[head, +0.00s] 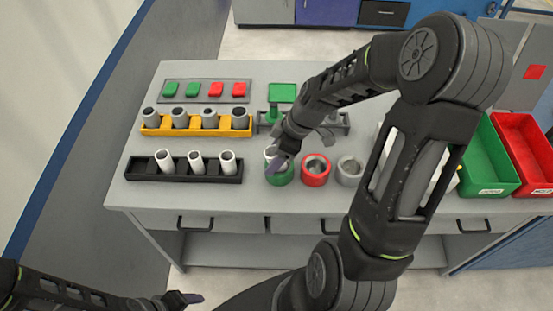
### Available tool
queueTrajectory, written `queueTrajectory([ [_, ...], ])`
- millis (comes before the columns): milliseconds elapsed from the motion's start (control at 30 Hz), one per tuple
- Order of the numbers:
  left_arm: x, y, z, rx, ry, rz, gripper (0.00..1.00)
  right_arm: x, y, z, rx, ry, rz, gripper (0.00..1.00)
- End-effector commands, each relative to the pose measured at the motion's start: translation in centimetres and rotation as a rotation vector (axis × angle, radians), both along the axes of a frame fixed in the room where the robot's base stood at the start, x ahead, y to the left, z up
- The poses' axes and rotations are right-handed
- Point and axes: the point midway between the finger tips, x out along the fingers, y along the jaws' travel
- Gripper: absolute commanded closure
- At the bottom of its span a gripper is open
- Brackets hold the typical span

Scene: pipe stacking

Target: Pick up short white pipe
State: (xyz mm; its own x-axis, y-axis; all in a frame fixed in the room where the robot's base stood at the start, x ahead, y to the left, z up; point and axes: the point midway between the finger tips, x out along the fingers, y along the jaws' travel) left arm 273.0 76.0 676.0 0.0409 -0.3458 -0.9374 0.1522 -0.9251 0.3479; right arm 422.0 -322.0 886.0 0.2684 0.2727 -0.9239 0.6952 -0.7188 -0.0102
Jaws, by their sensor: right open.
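Three short white pipes stand in a black rack (140,176) on the table: the left one (163,160), the middle one (196,162) and the right one (228,163). Another white pipe (269,153) shows partly at the green ring holder (283,179), mostly hidden by my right gripper. My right gripper (277,163) is open at this pipe's top, over the green holder; I cannot tell whether it touches the pipe. My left gripper (192,298) is low in front of the table, away from the pipes; its jaws are too unclear to judge.
A red holder (315,180) and a grey holder (349,180) stand right of the green one. A yellow rack (160,131) with several grey pipes is behind. Green (488,188) and red (535,185) bins stand at right. The table front is clear.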

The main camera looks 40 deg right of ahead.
Motion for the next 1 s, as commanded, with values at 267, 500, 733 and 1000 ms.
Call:
queueTrajectory([
  [267,0.01,0.00,0.01,0.000,0.000,0.000,0.34,-0.01,-0.01,0.02,0.000,0.000,0.000,0.47],
  [500,0.01,0.00,0.01,0.000,0.000,0.000,0.34,-0.01,-0.01,0.02,0.000,0.000,0.000,0.67],
  [733,0.01,0.00,0.01,0.000,0.000,0.000,0.34,0.00,0.00,0.02,0.000,0.000,0.000,0.86],
  [1000,0.01,0.00,0.01,0.000,0.000,0.000,0.34,0.01,-0.01,0.02,0.000,0.000,0.000,0.99],
])
